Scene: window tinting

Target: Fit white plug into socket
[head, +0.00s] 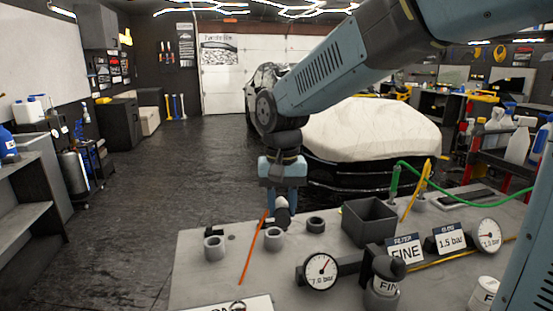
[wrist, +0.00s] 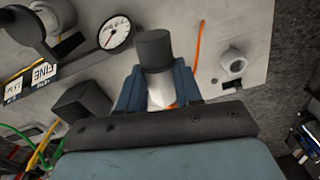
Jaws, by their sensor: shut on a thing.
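My gripper (head: 283,204) hangs above the grey workbench and is shut on the white plug. In the wrist view the plug's white body (wrist: 160,92) sits between the two blue fingers, with a dark grey cylinder beyond it that seems to be its far end. In the head view the plug (head: 282,203) is just behind and above a light grey ring-like holder (head: 274,238). A similar holder with a hole (head: 214,247) stands to the left and shows in the wrist view (wrist: 232,62). A dark ring (head: 316,224) is to the right. I cannot tell which one is the socket.
An orange stick (head: 252,250) lies between the two light grey holders. A dark open box (head: 370,222) stands to the right. A gauge (head: 320,271) with a filter unit and label signs (head: 404,250) occupies the bench's front and right.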

